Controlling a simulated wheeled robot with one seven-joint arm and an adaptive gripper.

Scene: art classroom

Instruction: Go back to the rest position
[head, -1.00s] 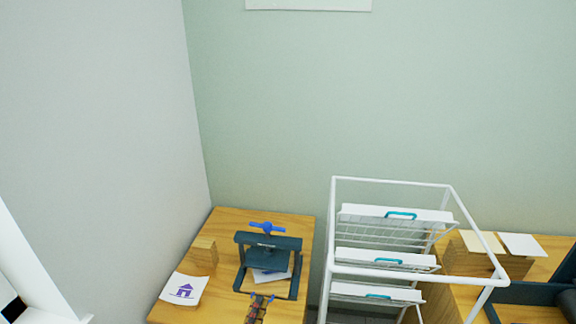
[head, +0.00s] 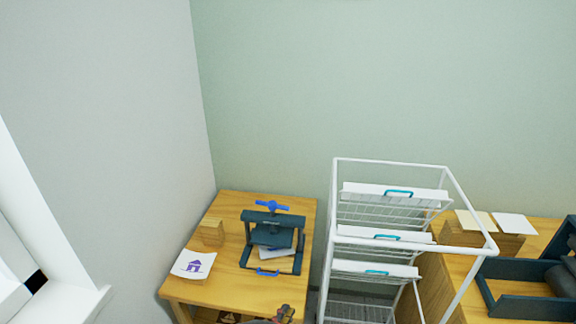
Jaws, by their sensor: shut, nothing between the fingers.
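My gripper (head: 286,312) shows only in part at the bottom edge of the head view, small and dark with reddish-brown parts. It looks shut, with nothing seen in it. It is in front of the wooden table and apart from the dark blue press (head: 271,238). The press has a blue T-shaped handle (head: 266,206) on top and a blue front handle (head: 268,273). A pale sheet (head: 278,253) lies in the press under its plate. Most of my arm is out of view.
The wooden table (head: 232,287) also bears a wooden block (head: 212,231) and a white sheet with a purple house (head: 193,265). A white wire rack (head: 332,215) stands close on the right. Another wooden table (head: 440,290) with a dark tray (head: 520,306) is further right. Walls close the left and back.

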